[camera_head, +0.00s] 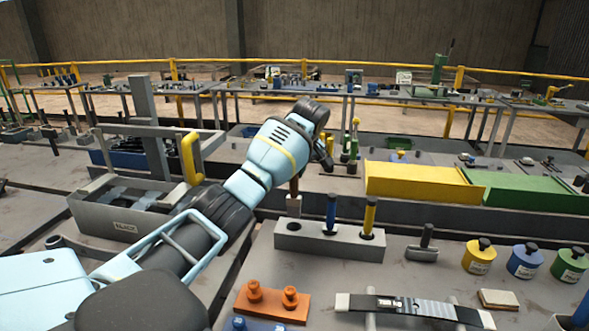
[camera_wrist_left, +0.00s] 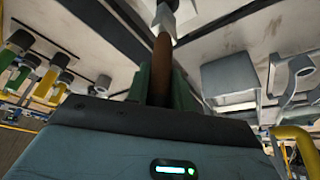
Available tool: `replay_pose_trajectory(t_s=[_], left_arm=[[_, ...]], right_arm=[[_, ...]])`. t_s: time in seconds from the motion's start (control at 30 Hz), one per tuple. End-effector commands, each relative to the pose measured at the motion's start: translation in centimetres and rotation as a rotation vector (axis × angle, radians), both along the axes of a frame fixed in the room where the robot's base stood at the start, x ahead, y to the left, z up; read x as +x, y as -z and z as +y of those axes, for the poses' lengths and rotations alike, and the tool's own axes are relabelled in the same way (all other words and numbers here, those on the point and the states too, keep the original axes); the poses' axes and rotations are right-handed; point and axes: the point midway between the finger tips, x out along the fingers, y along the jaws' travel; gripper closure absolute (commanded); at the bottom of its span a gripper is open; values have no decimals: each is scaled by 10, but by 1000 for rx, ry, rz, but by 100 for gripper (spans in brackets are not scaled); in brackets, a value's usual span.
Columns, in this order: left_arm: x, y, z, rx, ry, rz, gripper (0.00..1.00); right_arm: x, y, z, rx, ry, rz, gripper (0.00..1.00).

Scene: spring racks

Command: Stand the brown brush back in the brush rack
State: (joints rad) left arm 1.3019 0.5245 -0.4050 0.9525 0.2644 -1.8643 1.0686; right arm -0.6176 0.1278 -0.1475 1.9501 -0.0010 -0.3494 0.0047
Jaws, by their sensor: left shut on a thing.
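The brown brush (camera_head: 294,187) stands about upright at the left end of the grey brush rack (camera_head: 328,242), in line with its left hole. In the left wrist view my left gripper (camera_wrist_left: 160,72) is shut on the brown handle (camera_wrist_left: 162,48), with a green finger on each side. In the head view my arm hides the fingers and the brush top. A blue brush (camera_head: 331,212) and a yellow brush (camera_head: 369,215) stand in the other holes. My right gripper is out of view.
A dark-handled tool (camera_head: 425,244) and yellow, blue and green pots (camera_head: 480,257) stand right of the rack. An orange block (camera_head: 271,302) and a strap on a stand (camera_head: 414,308) are in front. Yellow and green bins (camera_head: 415,182) lie behind.

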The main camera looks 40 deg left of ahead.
Motion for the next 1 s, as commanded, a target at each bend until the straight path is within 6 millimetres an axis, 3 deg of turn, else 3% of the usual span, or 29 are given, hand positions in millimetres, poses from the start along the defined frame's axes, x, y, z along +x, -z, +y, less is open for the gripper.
replay_pose_trajectory(t_s=[0.4, 1.0], left_arm=[[0, 30, 0, 0, -1, 0, 100], [0, 33, 0, 0, -1, -2, 100]], right_arm=[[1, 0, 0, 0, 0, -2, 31], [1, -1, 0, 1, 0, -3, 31]])
